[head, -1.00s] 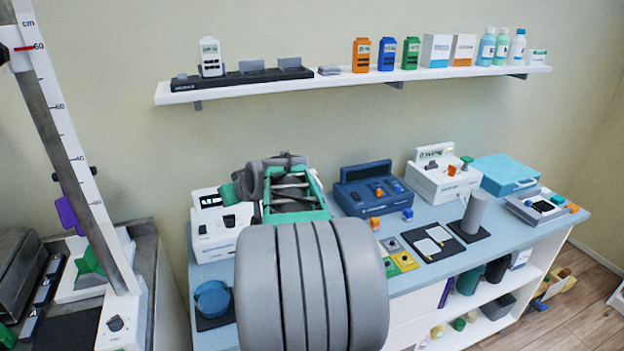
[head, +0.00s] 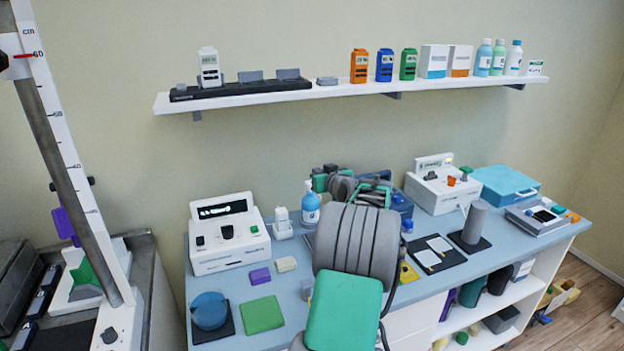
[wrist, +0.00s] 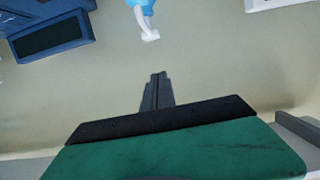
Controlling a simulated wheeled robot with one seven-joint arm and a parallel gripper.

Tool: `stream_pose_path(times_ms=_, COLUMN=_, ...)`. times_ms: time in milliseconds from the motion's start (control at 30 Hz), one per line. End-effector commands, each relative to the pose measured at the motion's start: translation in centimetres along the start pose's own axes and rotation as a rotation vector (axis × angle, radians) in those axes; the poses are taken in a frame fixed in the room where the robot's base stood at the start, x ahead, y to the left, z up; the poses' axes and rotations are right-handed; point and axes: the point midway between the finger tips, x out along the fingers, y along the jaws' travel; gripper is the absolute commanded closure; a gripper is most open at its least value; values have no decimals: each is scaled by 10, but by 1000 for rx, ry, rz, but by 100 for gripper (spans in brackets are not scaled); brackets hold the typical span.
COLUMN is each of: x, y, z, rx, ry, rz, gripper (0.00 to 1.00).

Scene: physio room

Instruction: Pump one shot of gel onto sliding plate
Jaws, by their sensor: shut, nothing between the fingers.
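A blue pump bottle (head: 311,208) with a white or pale pump head stands on the blue counter, just left of my arm. In the wrist view its nozzle (wrist: 150,34) shows upside down at the top, ahead of and apart from my fingertips. My gripper (wrist: 158,78) is shut and empty, its dark fingers together. In the head view the gripper end is near the bottle, but my fingertips are hard to make out. I cannot tell which item is the sliding plate; a flat green square (head: 263,314) lies on the counter at front left.
A white device (head: 230,250) stands left of the bottle, with a small white item (head: 283,229) between. A purple block (head: 260,276) and a round blue item (head: 209,310) lie in front. A white knobbed box (head: 440,190) stands right. A shelf (head: 330,92) runs above.

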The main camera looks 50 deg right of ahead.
Motion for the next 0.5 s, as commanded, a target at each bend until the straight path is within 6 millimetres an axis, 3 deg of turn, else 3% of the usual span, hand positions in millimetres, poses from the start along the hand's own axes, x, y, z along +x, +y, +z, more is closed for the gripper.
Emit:
stream_pose_path(times_ms=267, x=61, y=-1, z=-2, rx=0, ry=-1, rz=-2, gripper=100)
stream_pose_path(times_ms=500, x=66, y=0, z=34, rx=0, ry=-2, rz=1, gripper=100)
